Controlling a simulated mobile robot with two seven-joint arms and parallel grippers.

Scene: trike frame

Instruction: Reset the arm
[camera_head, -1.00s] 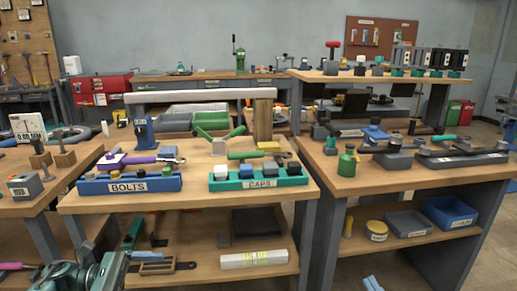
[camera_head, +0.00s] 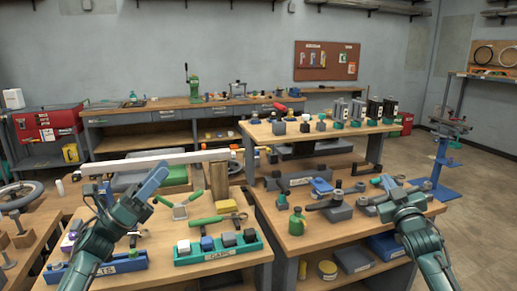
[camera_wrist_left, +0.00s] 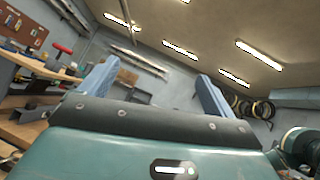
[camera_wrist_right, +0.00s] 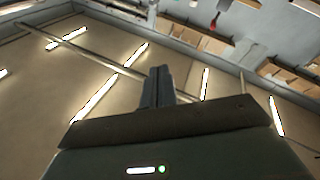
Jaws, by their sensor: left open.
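My left gripper (camera_head: 128,188) is raised over the left part of the middle bench in the head view, blue fingers pointing up. In the left wrist view its two fingers (camera_wrist_left: 155,88) are wide apart with nothing between them. My right gripper (camera_head: 388,188) is raised in front of the right bench. In the right wrist view its fingers (camera_wrist_right: 157,86) are together, with no object seen between them. Both wrist views look up toward the ceiling and walls.
The middle bench holds a green CAPS tray (camera_head: 218,253) and a blue tray (camera_head: 120,268) partly hidden by my left arm. The right bench carries a green bottle (camera_head: 297,222) and dark fixtures. A blue stand (camera_head: 440,165) is at the far right.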

